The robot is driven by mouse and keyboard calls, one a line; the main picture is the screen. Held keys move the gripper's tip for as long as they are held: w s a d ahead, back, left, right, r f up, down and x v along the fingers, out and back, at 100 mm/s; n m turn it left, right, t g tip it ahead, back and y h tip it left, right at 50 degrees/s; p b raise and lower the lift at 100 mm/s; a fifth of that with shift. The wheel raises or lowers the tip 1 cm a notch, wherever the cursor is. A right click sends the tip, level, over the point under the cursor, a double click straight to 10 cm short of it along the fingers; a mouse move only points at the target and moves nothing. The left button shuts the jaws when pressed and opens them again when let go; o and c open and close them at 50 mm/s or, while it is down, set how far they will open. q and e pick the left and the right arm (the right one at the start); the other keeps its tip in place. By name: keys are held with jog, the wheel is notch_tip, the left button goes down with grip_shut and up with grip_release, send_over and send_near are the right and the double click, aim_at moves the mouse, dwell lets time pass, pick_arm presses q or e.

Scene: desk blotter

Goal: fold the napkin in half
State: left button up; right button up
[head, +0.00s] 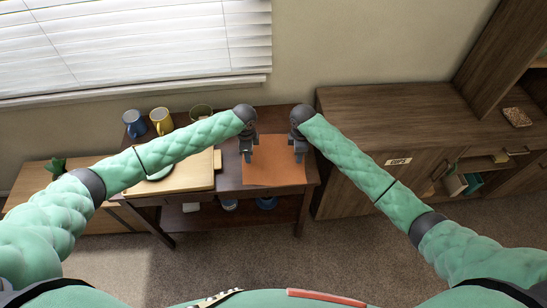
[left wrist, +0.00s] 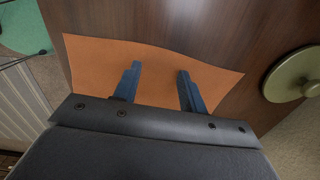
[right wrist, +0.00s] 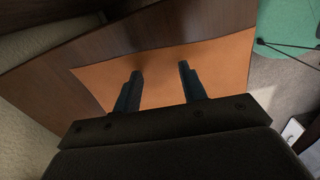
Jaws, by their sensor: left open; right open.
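The orange napkin (head: 273,169) lies flat and spread out on the right part of the dark wooden desk (head: 228,176). It also shows in the left wrist view (left wrist: 155,75) and in the right wrist view (right wrist: 160,72). My left gripper (head: 248,157) is open above the napkin's left side. My right gripper (head: 299,158) is open above the napkin's right side. In both wrist views orange cloth shows between the spread fingers. No cloth is visibly pinched. I cannot tell whether the fingertips touch it.
A blue mug (head: 134,123), a yellow mug (head: 161,121) and a green round container (head: 201,111) stand at the desk's back left. A tan board (head: 195,178) lies left of the napkin. A wooden cabinet (head: 395,115) stands close on the right.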

pick_arm(q)
jog(key=shift+f, duration=0.35)
pick_arm(e)
jog(key=shift+f, duration=0.3)
pick_arm(q)
jog(key=shift+f, duration=0.2)
pick_arm(e)
jog(key=shift+f, duration=0.2)
pick_arm(q)
jog(key=shift+r, duration=0.1)
jog(key=shift+c, duration=0.9)
pick_arm(e)
jog(key=shift+r, duration=0.1)
jog(key=shift+c, duration=0.9)
pick_arm(q)
grip_shut()
pick_arm(e)
grip_shut()
pick_arm(q)
jog(key=shift+r, duration=0.2)
pick_arm(e)
jog(key=shift+r, duration=0.2)
